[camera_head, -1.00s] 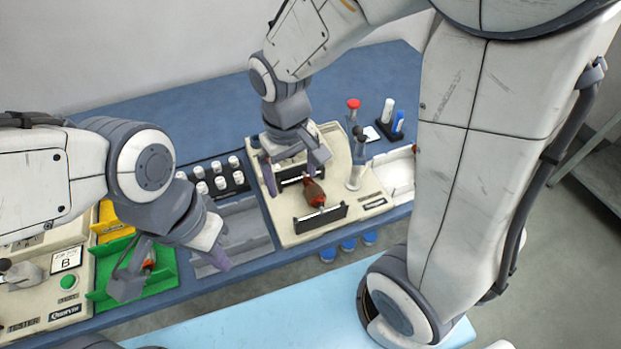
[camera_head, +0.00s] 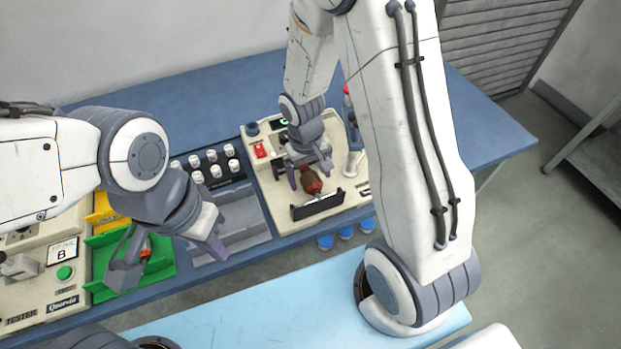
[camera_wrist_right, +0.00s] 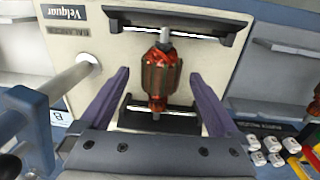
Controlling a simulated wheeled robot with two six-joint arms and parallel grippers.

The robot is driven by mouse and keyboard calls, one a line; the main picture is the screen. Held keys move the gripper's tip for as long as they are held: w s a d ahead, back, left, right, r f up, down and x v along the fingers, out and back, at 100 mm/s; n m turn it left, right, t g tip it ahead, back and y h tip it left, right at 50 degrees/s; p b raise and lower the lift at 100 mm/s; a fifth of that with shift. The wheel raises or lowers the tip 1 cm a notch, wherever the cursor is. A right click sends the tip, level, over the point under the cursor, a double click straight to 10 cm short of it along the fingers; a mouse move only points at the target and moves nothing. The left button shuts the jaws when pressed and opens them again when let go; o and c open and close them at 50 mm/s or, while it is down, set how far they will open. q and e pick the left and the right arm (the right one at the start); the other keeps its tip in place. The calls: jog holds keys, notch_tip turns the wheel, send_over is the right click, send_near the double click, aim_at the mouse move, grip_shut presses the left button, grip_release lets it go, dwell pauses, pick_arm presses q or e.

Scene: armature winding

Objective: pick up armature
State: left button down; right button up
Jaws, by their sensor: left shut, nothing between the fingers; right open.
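In the head view my right gripper (camera_head: 309,177) is low over the winder and partly hides the armature's far end. My left gripper (camera_head: 168,255) is shut and empty over the green bin (camera_head: 162,268), where another reddish part (camera_head: 146,252) shows.
A beige tester (camera_head: 25,300) stands left of the green bin. A grey tray (camera_head: 240,222) and a dark rack of white spools (camera_head: 213,167) lie between bin and winder. The table's far right is clear.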

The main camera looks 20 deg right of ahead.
jog(key=shift+f, duration=0.45)
jog(key=shift+c, duration=0.4)
grip_shut()
jog(key=shift+r, duration=0.1)
